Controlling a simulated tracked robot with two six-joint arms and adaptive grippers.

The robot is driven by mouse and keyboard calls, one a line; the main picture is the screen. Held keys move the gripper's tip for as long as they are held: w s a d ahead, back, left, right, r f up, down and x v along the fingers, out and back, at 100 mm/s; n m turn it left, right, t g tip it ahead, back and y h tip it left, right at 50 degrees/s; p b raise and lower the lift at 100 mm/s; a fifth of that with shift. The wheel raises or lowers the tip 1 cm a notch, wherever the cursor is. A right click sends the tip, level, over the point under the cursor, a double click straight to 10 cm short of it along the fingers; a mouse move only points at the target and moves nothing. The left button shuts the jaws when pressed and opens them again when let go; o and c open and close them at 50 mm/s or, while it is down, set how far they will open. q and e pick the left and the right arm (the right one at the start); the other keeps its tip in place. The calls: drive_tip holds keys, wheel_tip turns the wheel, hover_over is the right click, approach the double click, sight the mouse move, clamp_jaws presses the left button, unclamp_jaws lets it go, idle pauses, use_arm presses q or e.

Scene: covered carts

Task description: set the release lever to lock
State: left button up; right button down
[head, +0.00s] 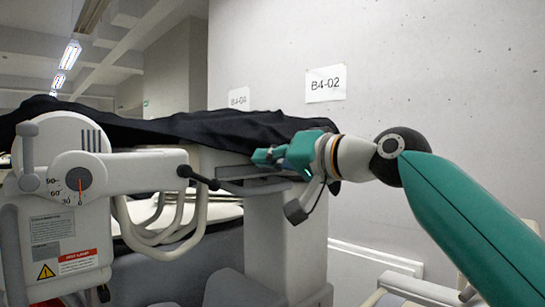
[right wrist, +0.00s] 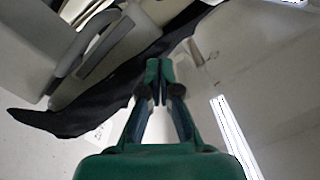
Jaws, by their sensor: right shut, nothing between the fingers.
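A short black lever with a round pivot and a knobbed end (head: 198,177) sticks out at the right end of the white arm of the unit on the left. It looks like the release lever, but I can read no lock marking by it. My right gripper (head: 262,157) is shut and empty, to the right of the lever and apart from it, in front of the covered cart. Its closed fingers also show in the right wrist view (right wrist: 158,70). My left gripper is out of view.
A white unit (head: 62,130) with an angle dial (head: 79,179), grey handle and warning labels fills the left. A black cover (head: 200,128) lies over the cart behind my right gripper. Pale hoses (head: 160,236) loop below the white arm. The wall carries a B4-02 sign (head: 326,84).

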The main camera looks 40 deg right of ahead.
sight(201, 178)
drive_tip(key=w+a+f, duration=0.3)
drive_tip(key=w, duration=0.3)
drive_tip(key=shift+w+a+f, duration=0.2)
drive_tip(key=shift+w+a, duration=0.05)
drive_tip(key=shift+a, duration=0.05)
drive_tip(key=shift+a, duration=0.1)
